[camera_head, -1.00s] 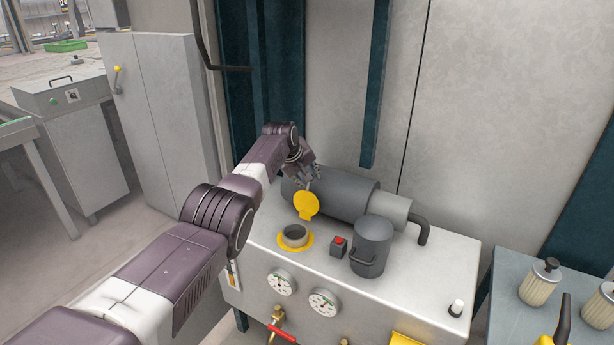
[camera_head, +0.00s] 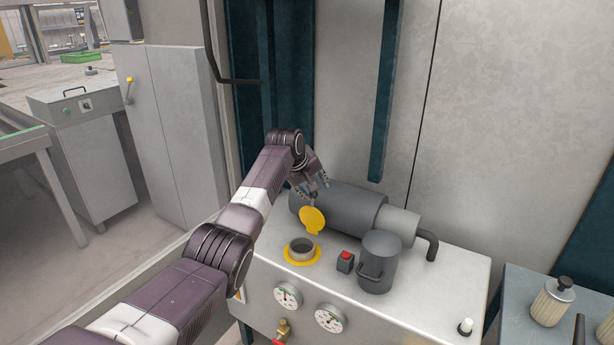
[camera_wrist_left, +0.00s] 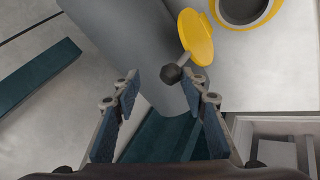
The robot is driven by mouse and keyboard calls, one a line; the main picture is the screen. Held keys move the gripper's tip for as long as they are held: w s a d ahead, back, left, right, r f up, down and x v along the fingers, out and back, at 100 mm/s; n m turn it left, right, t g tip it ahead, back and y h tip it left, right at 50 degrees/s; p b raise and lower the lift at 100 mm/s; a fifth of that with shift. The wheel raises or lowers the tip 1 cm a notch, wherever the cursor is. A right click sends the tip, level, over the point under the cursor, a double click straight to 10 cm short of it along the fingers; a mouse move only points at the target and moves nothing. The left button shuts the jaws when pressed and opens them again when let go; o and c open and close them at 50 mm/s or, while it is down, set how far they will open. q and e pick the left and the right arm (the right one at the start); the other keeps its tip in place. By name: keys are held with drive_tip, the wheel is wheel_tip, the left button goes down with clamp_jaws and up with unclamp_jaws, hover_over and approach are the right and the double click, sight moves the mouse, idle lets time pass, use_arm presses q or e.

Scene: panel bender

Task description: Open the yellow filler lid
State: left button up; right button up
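The yellow filler lid (camera_head: 313,219) stands raised, tilted up at the back of the round filler neck (camera_head: 302,247), whose dark opening is uncovered. In the left wrist view the lid (camera_wrist_left: 198,38) has a short stem with a dark knob (camera_wrist_left: 171,73), beside the open neck (camera_wrist_left: 243,10). My left gripper (camera_head: 320,194) is just behind and above the lid. In the wrist view its two fingers (camera_wrist_left: 165,100) are spread apart with nothing between them, and the knob lies just beyond the fingertips. My right gripper is not in view.
A dark grey motor cylinder (camera_head: 345,211) lies right behind the lid. A red button box (camera_head: 345,261) and a dark canister with a handle (camera_head: 379,262) stand to the right of the neck. Gauges (camera_head: 288,295) sit on the front face. Filters (camera_head: 551,301) stand on a side table.

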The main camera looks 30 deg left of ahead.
use_arm(q)
drive_tip(key=v, duration=0.8)
drive_tip(key=shift+r, duration=0.3)
drive_tip(key=shift+s+r, duration=0.1)
drive_tip(key=shift+s, duration=0.1)
